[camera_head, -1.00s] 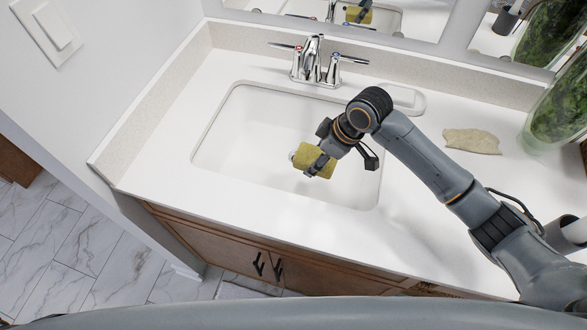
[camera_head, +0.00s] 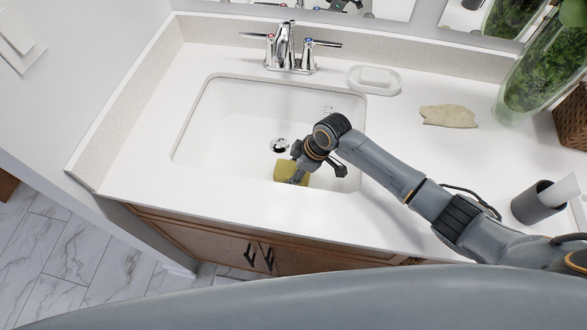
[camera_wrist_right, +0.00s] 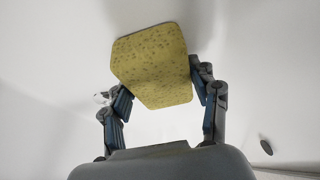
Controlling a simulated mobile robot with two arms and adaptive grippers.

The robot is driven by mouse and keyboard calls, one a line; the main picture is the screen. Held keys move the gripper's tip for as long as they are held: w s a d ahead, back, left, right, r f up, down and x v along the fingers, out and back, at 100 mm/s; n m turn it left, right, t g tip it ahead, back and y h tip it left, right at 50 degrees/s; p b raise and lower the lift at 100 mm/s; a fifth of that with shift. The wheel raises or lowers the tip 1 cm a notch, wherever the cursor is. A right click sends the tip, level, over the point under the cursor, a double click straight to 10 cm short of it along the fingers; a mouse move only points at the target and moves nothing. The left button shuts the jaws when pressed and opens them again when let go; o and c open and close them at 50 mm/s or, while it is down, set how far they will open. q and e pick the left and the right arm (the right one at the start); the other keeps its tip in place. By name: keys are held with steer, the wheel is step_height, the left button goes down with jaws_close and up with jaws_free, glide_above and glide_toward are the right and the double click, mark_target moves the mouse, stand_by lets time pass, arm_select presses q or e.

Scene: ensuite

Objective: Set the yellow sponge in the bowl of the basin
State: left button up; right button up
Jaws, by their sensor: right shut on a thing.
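The yellow sponge (camera_head: 284,170) is held by my right gripper (camera_head: 298,172), low inside the white basin (camera_head: 225,130), near its front wall. In the right wrist view the sponge (camera_wrist_right: 152,62) sits between the two fingers of the right gripper (camera_wrist_right: 160,95), which are shut on it. White basin surface surrounds it there. I cannot tell whether the sponge touches the bowl's bottom. My left gripper is not in view.
A chrome faucet (camera_head: 289,50) stands behind the basin. A soap dish (camera_head: 374,80) with soap, a beige cloth-like piece (camera_head: 449,116), a grey cup (camera_head: 538,203) and a glass plant vase (camera_head: 540,75) are on the counter to the right. The drain (camera_head: 280,145) is behind the sponge.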

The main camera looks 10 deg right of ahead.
steer(key=shift+f, duration=0.15)
steer(key=o, duration=1)
steer(key=shift+d+r, duration=0.1)
steer(key=shift+r, duration=0.4)
steer(key=v, duration=1.1)
steer(key=shift+s+r, duration=0.1)
steer(key=shift+r, duration=0.1)
